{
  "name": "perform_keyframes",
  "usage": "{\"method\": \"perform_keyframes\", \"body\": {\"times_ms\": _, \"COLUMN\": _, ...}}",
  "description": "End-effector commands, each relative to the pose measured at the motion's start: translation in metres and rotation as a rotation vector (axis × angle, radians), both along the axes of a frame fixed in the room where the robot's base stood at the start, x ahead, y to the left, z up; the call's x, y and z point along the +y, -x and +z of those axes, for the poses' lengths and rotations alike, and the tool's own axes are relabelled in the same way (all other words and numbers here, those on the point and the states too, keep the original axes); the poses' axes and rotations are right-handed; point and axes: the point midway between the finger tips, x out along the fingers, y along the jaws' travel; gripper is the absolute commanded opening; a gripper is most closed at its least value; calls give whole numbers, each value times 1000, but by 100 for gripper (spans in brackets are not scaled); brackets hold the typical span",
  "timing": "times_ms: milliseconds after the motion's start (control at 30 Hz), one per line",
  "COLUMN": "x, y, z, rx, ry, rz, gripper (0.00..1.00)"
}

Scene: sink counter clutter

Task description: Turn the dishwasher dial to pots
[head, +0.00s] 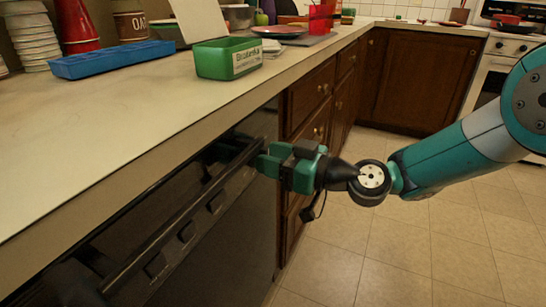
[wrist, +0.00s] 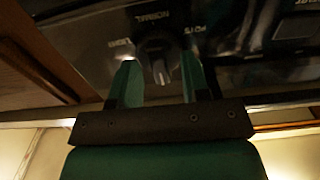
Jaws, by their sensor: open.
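The dishwasher dial (wrist: 157,56), a dark round knob with a raised grip, is on the dark panel in the wrist view. A pale mark on it points toward the bottom of the picture. Small labels surround it: one at the right (wrist: 199,28) appears to read pots, one at the top appears to read normal, and one at the left is hard to read. My gripper (wrist: 159,60) is open, its green fingers on either side of the dial; contact cannot be told. In the head view my gripper (head: 264,160) is at the dishwasher front (head: 215,230), hiding the dial.
A dishwasher handle bar (head: 165,232) and several dark buttons (head: 186,231) lie left of my gripper. The countertop (head: 120,125) overhangs above, holding a green box (head: 213,60) and a blue tray (head: 112,60). Wooden cabinets (head: 310,92) stand beyond. The tiled floor (head: 370,240) is clear.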

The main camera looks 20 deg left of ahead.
Motion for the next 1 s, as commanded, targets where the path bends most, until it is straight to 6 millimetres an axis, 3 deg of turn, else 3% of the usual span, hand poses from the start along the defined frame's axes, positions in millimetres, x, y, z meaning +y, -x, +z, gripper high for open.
{"method": "perform_keyframes", "body": {"times_ms": 100, "x": 0, "y": 0, "z": 0, "rx": 0, "ry": 0, "rz": 0, "gripper": 43}}
{"method": "perform_keyframes", "body": {"times_ms": 133, "x": 0, "y": 0, "z": 0, "rx": 0, "ry": 0, "rz": 0, "gripper": 38}}
{"method": "perform_keyframes", "body": {"times_ms": 300, "x": 0, "y": 0, "z": 0, "rx": 0, "ry": 0, "rz": 0, "gripper": 0}}
{"method": "perform_keyframes", "body": {"times_ms": 667, "x": 0, "y": 0, "z": 1, "rx": 35, "ry": -3, "rz": 0, "gripper": 0}}
{"method": "perform_keyframes", "body": {"times_ms": 1000, "x": -1, "y": -1, "z": 1, "rx": 250, "ry": -20, "rz": 0, "gripper": 0}}
